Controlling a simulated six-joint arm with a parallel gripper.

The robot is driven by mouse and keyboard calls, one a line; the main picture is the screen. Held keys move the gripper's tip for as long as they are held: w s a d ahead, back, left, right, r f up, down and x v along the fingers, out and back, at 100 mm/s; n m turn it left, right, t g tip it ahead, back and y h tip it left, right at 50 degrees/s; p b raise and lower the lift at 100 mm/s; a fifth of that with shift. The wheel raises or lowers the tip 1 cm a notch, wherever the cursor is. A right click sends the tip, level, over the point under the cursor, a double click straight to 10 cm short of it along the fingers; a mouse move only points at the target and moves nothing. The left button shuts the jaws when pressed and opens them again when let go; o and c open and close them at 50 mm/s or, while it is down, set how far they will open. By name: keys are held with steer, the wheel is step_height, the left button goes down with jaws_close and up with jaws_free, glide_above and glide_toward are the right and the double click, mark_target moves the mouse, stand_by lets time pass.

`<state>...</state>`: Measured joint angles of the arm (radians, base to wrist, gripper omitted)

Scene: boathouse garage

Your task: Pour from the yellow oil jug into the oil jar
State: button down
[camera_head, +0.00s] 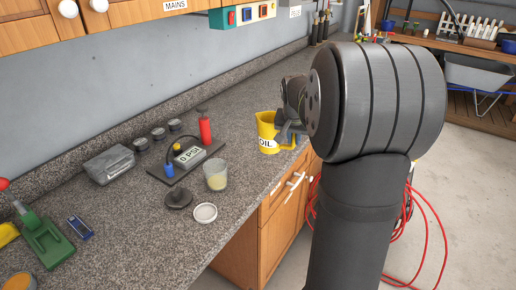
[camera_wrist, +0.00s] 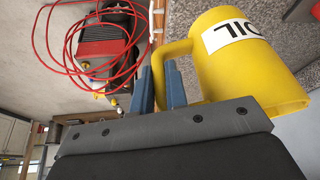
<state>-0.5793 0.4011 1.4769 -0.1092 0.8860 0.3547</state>
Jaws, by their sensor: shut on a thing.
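The yellow oil jug (camera_head: 267,133), with a white "OIL" label, looks upright at the counter's front edge. I cannot tell whether it touches the counter. My gripper (camera_head: 287,128) is at its right side, mostly hidden by my arm in the head view. In the wrist view, my gripper's blue fingers (camera_wrist: 160,88) are shut on the handle of the yellow jug (camera_wrist: 240,75). The glass oil jar (camera_head: 216,181) stands on the counter left of and nearer than the jug. It is open on top, with pale yellow contents in its lower part.
A white round lid (camera_head: 205,212) and a dark round knob-like piece (camera_head: 178,197) lie beside the jar. Behind it is a dark plate with a "D.POL" device (camera_head: 190,155) and a red bottle (camera_head: 205,129). Red hose (camera_head: 432,225) hangs beyond the counter's front edge.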

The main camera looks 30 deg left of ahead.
mark_target(261, 136)
steer(key=a+f+n, duration=0.2)
steer(key=f+n, duration=0.1)
steer(key=a+f+n+g+y, duration=0.1)
steer(key=a+f+n, duration=0.1)
steer(key=f, duration=0.1)
steer(key=s+a+f+n+g+y, duration=0.1)
steer(key=a+f+n, duration=0.1)
steer(key=f+n, duration=0.1)
steer(key=shift+a+f+n, duration=0.15)
steer(key=shift+a+n, duration=0.05)
steer(key=shift+n, duration=0.1)
steer(key=shift+y, duration=0.3)
